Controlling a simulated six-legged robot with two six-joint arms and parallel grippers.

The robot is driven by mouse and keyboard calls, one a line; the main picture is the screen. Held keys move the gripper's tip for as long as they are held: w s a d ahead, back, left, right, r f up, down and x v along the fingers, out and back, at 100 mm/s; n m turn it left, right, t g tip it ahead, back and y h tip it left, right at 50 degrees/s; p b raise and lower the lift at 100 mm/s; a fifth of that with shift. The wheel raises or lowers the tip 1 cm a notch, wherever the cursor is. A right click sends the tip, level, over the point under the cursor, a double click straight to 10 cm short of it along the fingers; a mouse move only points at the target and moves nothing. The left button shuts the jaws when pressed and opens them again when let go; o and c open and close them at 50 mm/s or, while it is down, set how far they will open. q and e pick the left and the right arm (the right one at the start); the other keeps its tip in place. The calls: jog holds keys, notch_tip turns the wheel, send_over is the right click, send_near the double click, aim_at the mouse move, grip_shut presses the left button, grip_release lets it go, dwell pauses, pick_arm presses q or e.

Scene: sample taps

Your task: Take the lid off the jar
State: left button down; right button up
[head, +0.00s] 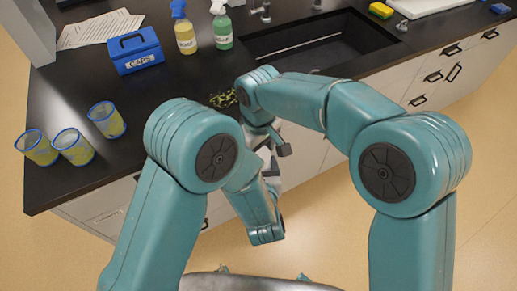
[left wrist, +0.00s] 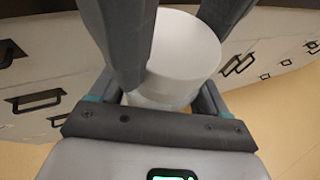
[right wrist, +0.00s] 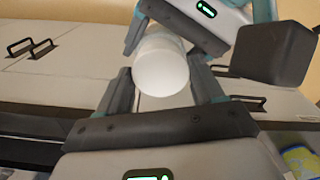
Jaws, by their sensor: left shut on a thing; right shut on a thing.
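The white, round jar (left wrist: 158,97) is held in the air between my two grippers, in front of the counter. My left gripper (left wrist: 180,50) is shut around it in the left wrist view, where a smooth round white end faces up. In the right wrist view my right gripper (right wrist: 162,85) is shut on the white end piece, which appears to be the lid (right wrist: 160,68); the seam with the jar is not clear. My left gripper shows close behind it there. In the head view my arms hide most of the jar.
The black counter (head: 75,185) carries several yellow cups with blue rims (head: 107,119), a blue CAPS box (head: 135,51), two spray bottles (head: 184,30) and a sink (head: 310,48). White drawers (head: 95,205) with dark handles stand below. The floor in front is clear.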

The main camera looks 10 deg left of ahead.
jog(key=shift+n, duration=0.3)
jog(key=o, duration=1.2)
jog(key=shift+c, duration=0.2)
